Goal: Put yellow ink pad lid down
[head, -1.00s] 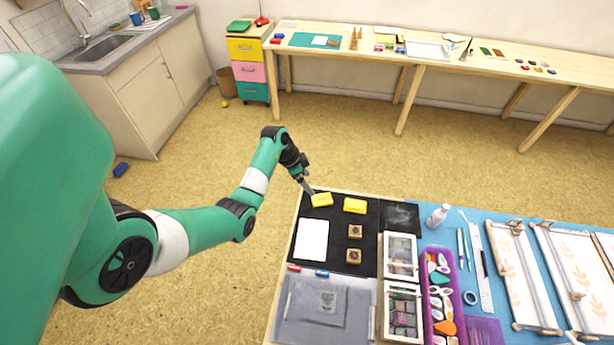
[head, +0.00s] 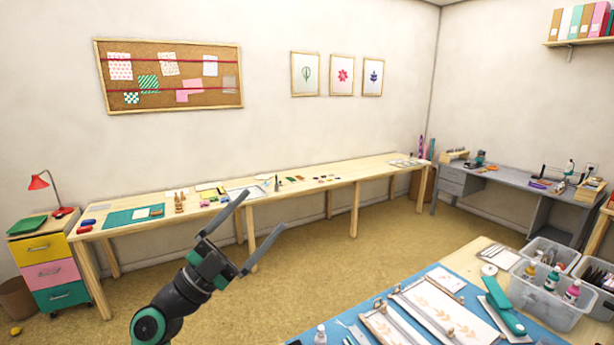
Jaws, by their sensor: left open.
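My left gripper (head: 243,238) is raised in the lower middle of the head view. Its two dark fingers are spread wide and nothing is between them. The yellow ink pad and its lid are out of view, below the lower edge of the picture. My right gripper is not in view.
The near table has a blue mat (head: 352,321), wooden frames with leaf prints (head: 440,316), a green tool (head: 503,306) and clear bins of bottles (head: 552,292). A long wooden table (head: 300,187) stands along the back wall. Open floor lies between the tables.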

